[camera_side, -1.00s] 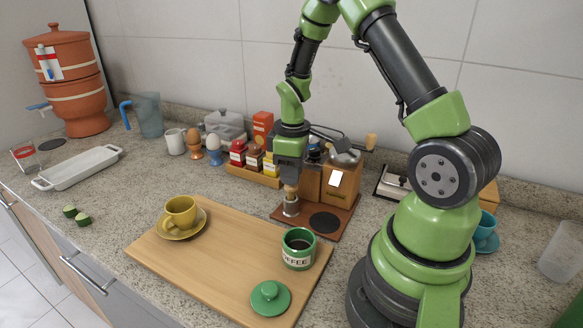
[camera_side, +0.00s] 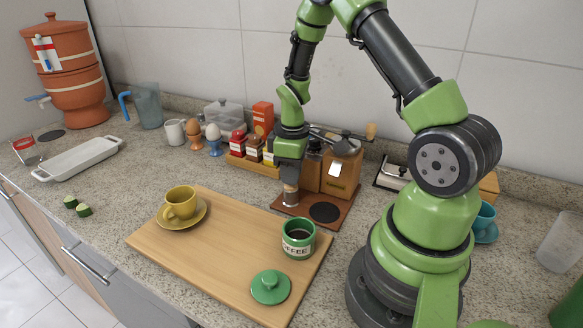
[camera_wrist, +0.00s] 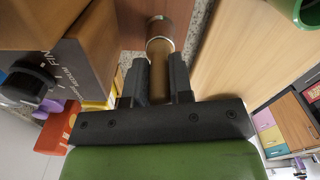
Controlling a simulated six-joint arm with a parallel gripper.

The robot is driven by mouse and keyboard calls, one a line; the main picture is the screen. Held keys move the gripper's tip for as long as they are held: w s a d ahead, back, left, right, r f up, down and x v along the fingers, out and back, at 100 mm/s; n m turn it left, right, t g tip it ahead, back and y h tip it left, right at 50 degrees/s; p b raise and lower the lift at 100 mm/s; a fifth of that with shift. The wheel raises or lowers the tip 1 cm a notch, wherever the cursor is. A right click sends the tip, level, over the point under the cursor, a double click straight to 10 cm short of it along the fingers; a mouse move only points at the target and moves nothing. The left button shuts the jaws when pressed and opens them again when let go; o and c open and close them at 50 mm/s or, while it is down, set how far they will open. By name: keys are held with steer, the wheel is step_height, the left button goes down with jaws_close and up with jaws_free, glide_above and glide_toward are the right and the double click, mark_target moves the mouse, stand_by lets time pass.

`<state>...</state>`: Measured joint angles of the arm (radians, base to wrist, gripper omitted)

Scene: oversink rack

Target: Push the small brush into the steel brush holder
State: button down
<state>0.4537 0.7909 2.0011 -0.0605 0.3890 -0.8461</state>
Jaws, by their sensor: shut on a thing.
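My gripper (camera_side: 290,181) is shut on the small brush, low over the coffee corner. In the wrist view the brush's brown handle (camera_wrist: 158,75) shows between the two dark fingertips. The steel brush holder (camera_side: 290,199) is a small metal cylinder standing on the brown base, directly under my gripper. The brush is upright, with its lower end at or inside the holder's mouth. Its bristles are hidden, so I cannot tell how deep it sits.
A wooden grinder box (camera_side: 341,172) stands close to the right of my gripper, and a spice rack (camera_side: 252,164) close to the left. A dark round pad (camera_side: 325,212) is beside the holder.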

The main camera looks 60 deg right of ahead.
steer(key=c, duration=0.9)
jaws_free()
steer(key=shift+c, duration=0.2)
step_height(320, 180, up, 10)
steer(key=shift+s+f, duration=0.1)
steer(key=s+a+r+m+t, duration=0.3)
steer(key=s+a+r+t, duration=0.1)
steer(key=a+r, duration=0.6)
steer(key=s+a+r+m+t+y, duration=0.2)
steer(key=s+a+r+m+t, duration=0.1)
steer(key=s, duration=0.5)
steer(key=shift+a+r+m, duration=0.5)
steer(key=shift+a+r, duration=0.35)
steer(key=shift+a, duration=0.4)
